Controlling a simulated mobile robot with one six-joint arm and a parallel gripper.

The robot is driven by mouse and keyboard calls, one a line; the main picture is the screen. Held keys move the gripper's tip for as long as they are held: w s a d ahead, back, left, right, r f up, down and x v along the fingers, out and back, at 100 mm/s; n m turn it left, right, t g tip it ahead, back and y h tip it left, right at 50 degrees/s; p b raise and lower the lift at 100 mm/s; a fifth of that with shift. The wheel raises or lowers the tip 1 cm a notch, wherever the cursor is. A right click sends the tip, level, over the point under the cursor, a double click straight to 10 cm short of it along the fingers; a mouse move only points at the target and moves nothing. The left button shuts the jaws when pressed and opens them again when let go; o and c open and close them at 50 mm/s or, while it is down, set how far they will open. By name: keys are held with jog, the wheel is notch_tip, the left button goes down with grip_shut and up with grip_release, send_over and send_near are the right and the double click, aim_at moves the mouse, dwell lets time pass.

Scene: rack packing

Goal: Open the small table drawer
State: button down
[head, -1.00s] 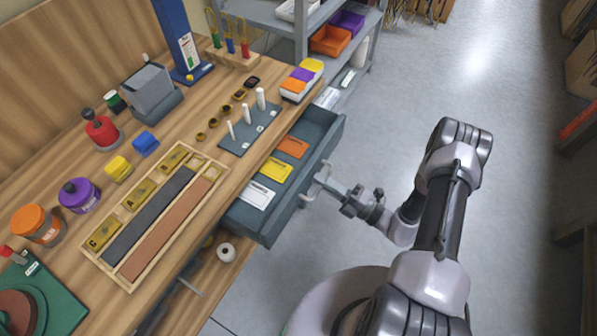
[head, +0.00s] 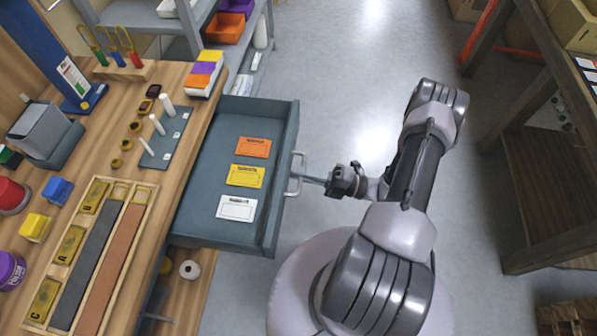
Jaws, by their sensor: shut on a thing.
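The small table drawer (head: 188,224) is a grey-blue box pulled out from under the wooden table top (head: 140,207), toward the right. Inside it lie an orange card (head: 254,148), a yellow card (head: 245,176) and a white card (head: 236,208). A pale bar handle (head: 295,174) is on its front panel. My gripper (head: 304,177) is shut on the handle, reaching in from the right. The fingertips are small in this view.
On the table are a tray with dark and brown strips (head: 88,253), a plate of white pegs (head: 172,138) and coloured boxes. A grey shelf (head: 255,52) stands behind. A wooden rack (head: 545,190) is on the right. Grey floor lies open between.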

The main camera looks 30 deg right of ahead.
jog(key=c, duration=1.8)
grip_release()
jog(key=shift+o, duration=0.2)
jog(key=p+v, duration=0.1)
jog(key=v, duration=1.6)
jog(key=shift+d, duration=0.15)
jog(key=shift+s, duration=0.15)
